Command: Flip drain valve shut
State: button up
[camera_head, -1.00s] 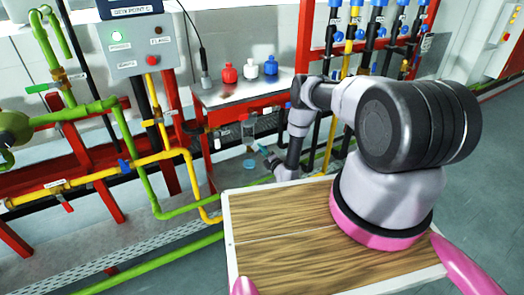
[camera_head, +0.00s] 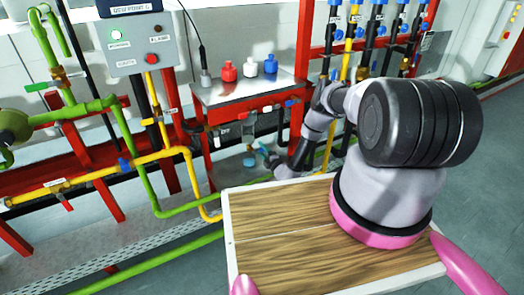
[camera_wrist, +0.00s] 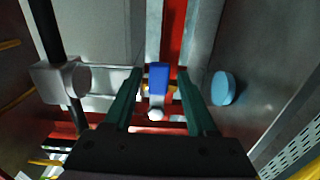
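In the wrist view a small valve with a blue handle (camera_wrist: 159,75) sits between the two dark green fingers of my gripper (camera_wrist: 159,84). The fingers are spread, with a visible gap on each side of the handle. A pale fitting (camera_wrist: 155,113) shows just below the handle. In the head view my gripper (camera_head: 264,154) is low beneath the front of the metal-topped bench (camera_head: 252,90), partly hidden by my arm. I cannot make out the valve clearly there.
A round blue disc (camera_wrist: 223,88) is right of the fingers in the wrist view. A pale block (camera_wrist: 60,82) on a dark pipe is at left. Red, white and blue bottles (camera_head: 250,68) stand on the bench. Yellow pipes (camera_head: 150,158) and green pipes run left of it.

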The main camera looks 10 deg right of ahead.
jog(key=v, duration=1)
jog(key=shift+s, duration=0.4)
jog(key=shift+d, duration=0.15)
